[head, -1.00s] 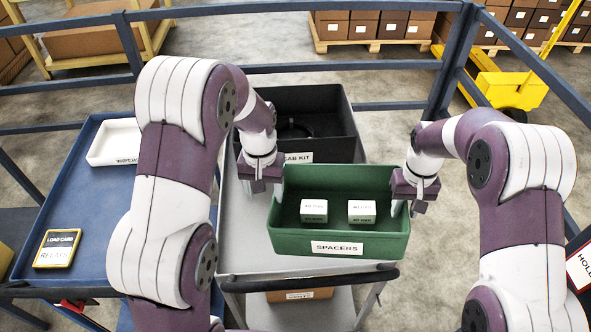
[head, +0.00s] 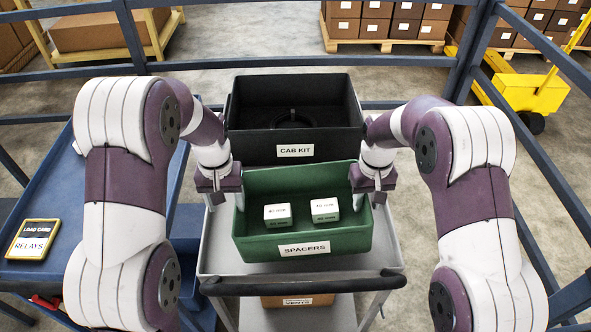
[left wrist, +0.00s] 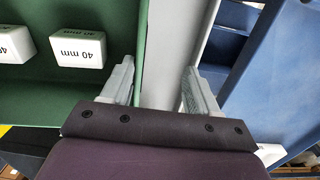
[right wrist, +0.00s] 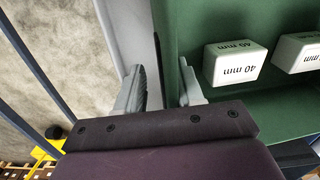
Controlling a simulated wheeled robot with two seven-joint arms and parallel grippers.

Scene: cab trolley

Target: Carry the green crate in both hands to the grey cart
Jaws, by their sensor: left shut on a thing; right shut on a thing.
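The green crate (head: 352,242), labelled SPACERS, is over the front part of the grey cart (head: 386,256), in front of the black CAB KIT crate. Two white 40 mm boxes (head: 277,213) (head: 325,209) lie inside it. My left gripper (head: 233,196) is shut on its left wall and my right gripper (head: 374,196) on its right wall. The left wrist view shows the crate (left wrist: 60,105) beside my left fingers (left wrist: 159,70); the right wrist view shows it (right wrist: 275,105) beside my right fingers (right wrist: 160,70). Whether it touches the cart's deck is hidden.
The black CAB KIT crate (head: 345,140) stands on the cart behind the green crate. The cart's dark handle (head: 303,285) runs along the near side. A blue trolley (head: 60,190) with a load card (head: 33,240) is at left. Blue rails (head: 400,62) surround the place.

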